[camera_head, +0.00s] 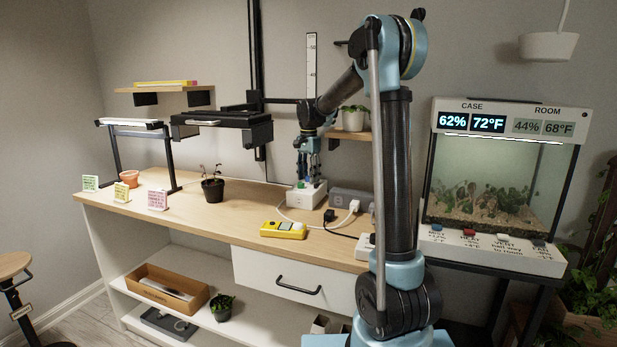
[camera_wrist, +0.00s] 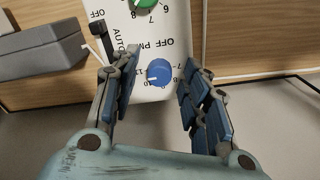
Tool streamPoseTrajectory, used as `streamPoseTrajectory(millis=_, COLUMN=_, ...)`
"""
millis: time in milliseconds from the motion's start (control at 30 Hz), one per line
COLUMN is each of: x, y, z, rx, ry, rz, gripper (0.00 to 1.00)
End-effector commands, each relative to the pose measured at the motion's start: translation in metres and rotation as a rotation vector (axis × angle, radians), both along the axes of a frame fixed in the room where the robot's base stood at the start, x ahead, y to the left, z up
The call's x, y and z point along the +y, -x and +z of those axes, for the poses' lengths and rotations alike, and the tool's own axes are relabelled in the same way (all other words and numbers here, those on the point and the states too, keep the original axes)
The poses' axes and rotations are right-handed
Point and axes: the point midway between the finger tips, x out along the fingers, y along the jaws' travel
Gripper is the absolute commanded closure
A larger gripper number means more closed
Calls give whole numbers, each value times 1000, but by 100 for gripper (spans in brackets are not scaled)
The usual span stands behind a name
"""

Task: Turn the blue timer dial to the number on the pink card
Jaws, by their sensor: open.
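The white timer box (camera_head: 306,196) stands on the wooden bench under my arm. In the wrist view, its panel (camera_wrist: 179,40) carries the blue dial (camera_wrist: 159,72), with a light pointer mark and black numbers around it. A green dial (camera_wrist: 146,5) shows at the top edge of that view. My gripper (camera_head: 308,174) points down over the box; in the wrist view, its fingers (camera_wrist: 157,88) are open on either side of the blue dial, apart from it. The pink card (camera_head: 158,200) stands at the bench's front left; its writing is too small to read.
A yellow meter (camera_head: 284,230) lies in front of the timer box. A glass case (camera_head: 490,185) is at right.

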Motion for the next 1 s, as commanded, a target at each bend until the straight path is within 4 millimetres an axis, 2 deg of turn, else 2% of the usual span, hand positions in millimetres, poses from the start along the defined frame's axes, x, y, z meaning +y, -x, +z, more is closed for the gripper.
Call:
streamPoseTrajectory(millis=233, x=0, y=0, z=0, rx=0, ry=0, rz=0, gripper=58)
streamPoseTrajectory(millis=400, x=0, y=0, z=0, rx=0, ry=0, rz=0, gripper=96)
streamPoseTrajectory(millis=433, x=0, y=0, z=0, rx=0, ry=0, rz=0, gripper=100)
streamPoseTrajectory(millis=767, x=0, y=0, z=0, rx=-1, ry=-1, rz=23, gripper=100)
streamPoseTrajectory(millis=1000, x=0, y=-1, z=0, rx=-1, ry=-1, rz=139, gripper=100)
